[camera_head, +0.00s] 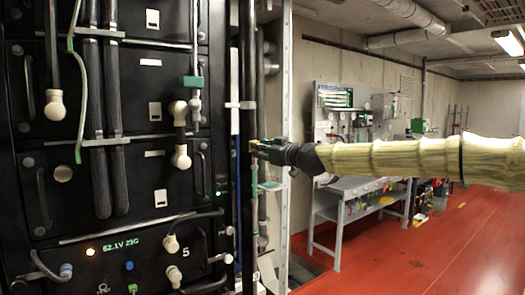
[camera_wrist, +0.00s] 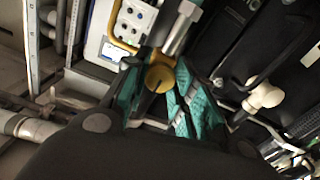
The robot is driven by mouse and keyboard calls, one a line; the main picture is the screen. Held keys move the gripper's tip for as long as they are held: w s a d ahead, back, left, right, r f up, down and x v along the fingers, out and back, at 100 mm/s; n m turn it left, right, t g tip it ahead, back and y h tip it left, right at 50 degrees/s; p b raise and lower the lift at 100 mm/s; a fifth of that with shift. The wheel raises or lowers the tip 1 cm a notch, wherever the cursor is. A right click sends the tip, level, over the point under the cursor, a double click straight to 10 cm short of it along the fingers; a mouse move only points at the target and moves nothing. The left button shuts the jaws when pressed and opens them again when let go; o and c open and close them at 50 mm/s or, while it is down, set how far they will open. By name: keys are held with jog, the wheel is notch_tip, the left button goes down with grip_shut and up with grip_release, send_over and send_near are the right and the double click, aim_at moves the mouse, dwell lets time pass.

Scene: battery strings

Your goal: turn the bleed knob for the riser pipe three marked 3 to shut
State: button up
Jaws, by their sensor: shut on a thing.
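In the head view my gripper (camera_head: 259,147) reaches in from the right to the vertical pipes beside the black cabinet. In the wrist view my gripper (camera_wrist: 161,90) has its teal finger pads on both sides of a round yellow knob (camera_wrist: 160,78), and it is shut on that knob. The knob sits by a silvery pipe fitting (camera_wrist: 180,30). In the head view the fingers mostly hide the knob. A dark riser pipe (camera_head: 261,90) runs up near the gripper. I cannot read a mark 3 in either view, nor tell how far the knob is turned.
The black battery cabinet (camera_head: 140,80), with hoses and cream connectors, stands close on the left. A grey upright post (camera_head: 284,75) is right beside my gripper. A workbench (camera_head: 350,187) stands behind. The red floor (camera_head: 420,250) is clear at the right.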

jog(key=m+b, duration=0.2)
jog(key=shift+f+m+b, duration=0.15)
jog(key=shift+m+b, duration=0.15)
jog(key=shift+m, duration=0.1)
jog(key=m+b, duration=0.3)
jog(key=m, duration=0.2)
jog(key=shift+m, duration=0.3)
jog(key=shift+m+b, duration=2.55)
jog(key=shift+m, duration=11.05)
